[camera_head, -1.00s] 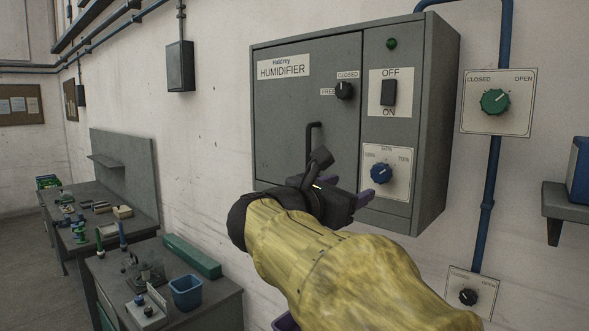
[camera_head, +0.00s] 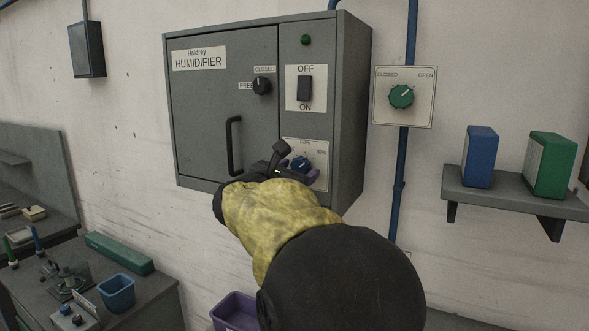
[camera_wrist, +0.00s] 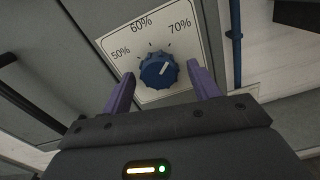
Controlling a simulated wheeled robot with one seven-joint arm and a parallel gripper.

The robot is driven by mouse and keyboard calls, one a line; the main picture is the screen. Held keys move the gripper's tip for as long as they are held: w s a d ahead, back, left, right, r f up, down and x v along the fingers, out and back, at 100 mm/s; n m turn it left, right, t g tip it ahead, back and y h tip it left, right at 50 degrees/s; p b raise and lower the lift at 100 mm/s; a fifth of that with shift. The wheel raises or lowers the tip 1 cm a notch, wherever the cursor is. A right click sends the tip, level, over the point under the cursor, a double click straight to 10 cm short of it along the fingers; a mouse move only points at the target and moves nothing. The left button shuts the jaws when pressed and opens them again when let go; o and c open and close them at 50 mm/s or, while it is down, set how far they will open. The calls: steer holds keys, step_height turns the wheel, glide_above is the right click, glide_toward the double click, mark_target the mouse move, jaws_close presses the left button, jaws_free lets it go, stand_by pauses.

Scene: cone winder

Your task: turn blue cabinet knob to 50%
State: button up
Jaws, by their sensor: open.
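The blue knob (camera_head: 300,163) is on a white dial plate low on the right part of the grey humidifier cabinet (camera_head: 222,120). In the wrist view the blue knob (camera_wrist: 157,73) is plain to see, with 50%, 60% and 70% marked above it. Its white pointer line is up and to the right, on the 70% side. My gripper (camera_wrist: 160,76) is open, its purple fingers on either side of the knob. Their tips look apart from it, though the depth is hard to judge. In the head view my arm hides the lower dial plate.
A black knob (camera_head: 262,86), an off/on switch (camera_head: 304,88) and a door handle (camera_head: 232,146) are on the cabinet. A green knob (camera_head: 401,96) is on the wall to the right. A shelf (camera_head: 500,197) holds a blue and a green box.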

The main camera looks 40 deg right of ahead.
steer(key=c, duration=1)
